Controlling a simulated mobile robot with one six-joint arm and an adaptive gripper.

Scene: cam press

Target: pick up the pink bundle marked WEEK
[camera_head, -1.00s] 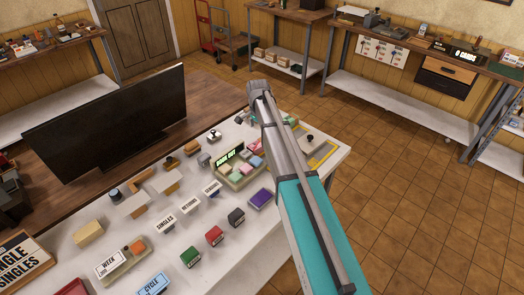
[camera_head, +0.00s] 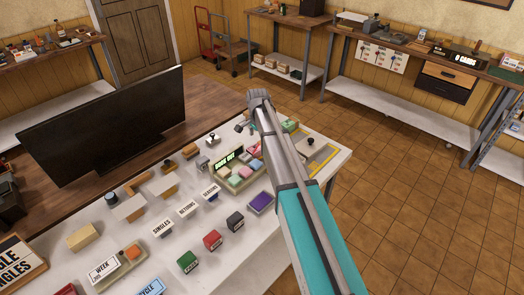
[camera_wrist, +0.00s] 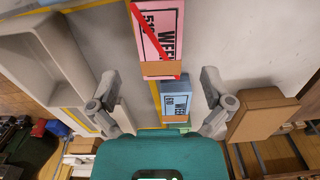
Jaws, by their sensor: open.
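The pink bundle marked WEEK (camera_wrist: 154,30) lies at the top middle of the wrist view, with a red diagonal stripe and a tan band across its lower end. A blue bundle, also marked WEEK (camera_wrist: 178,103), lies just below it. My gripper (camera_wrist: 159,78) is open, its fingers on either side of the blue bundle and the pink bundle's near end. I see nothing held, and cannot tell the fingers' height above the bundles.
A grey tray (camera_wrist: 45,65) is left of the fingers and a brown block (camera_wrist: 262,113) right of them in the wrist view. In the head view a display tray (camera_head: 232,184) with coloured bundles stands left of my arm, beside a purple block (camera_head: 261,202). A monitor (camera_head: 105,125) stands behind.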

